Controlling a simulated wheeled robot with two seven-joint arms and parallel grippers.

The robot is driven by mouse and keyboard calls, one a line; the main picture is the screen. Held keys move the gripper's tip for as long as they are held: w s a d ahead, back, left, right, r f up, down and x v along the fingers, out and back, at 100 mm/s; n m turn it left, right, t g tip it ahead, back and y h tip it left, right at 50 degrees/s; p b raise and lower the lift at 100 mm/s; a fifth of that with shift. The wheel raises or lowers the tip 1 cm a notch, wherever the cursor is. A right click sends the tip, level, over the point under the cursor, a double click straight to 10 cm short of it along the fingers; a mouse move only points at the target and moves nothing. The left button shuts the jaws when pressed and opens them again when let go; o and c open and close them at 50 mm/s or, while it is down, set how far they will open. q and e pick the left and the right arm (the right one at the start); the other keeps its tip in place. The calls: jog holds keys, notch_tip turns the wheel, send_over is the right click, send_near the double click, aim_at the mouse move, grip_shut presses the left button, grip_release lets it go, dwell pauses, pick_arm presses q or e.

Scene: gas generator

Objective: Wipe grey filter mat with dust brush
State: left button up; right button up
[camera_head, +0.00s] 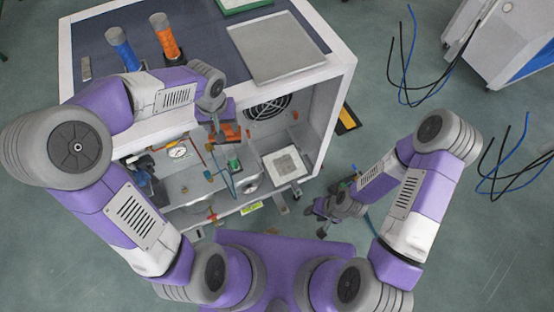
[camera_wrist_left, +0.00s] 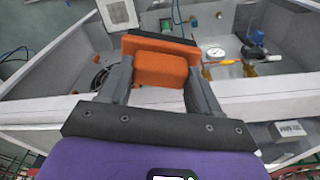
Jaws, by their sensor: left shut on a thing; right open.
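My left gripper (camera_head: 216,128) is shut on the orange dust brush (camera_head: 230,133), above the open cabinet interior. My right gripper (camera_head: 321,218) is open and empty, outside the cabinet's front right corner.
The open cabinet (camera_head: 337,92) has raised walls and holds a fan grille (camera_head: 268,106), a gauge (camera_head: 178,152) and pipes. On its top stand a blue cylinder (camera_head: 122,50) and an orange cylinder (camera_head: 166,40), beside a flat grey panel (camera_head: 277,47). Loose cables (camera_head: 405,65) lie at right.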

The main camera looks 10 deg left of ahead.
aim_at(236, 142)
pick_arm(q)
jog(key=d+f, duration=0.1)
jog(key=f, duration=0.2)
jog(key=d+f+m, duration=0.1)
jog(key=f, duration=0.2)
jog(key=d+f+m, duration=0.1)
jog(key=f, duration=0.3)
jog(key=shift+s+d, duration=0.1)
jog(key=shift+s, duration=0.1)
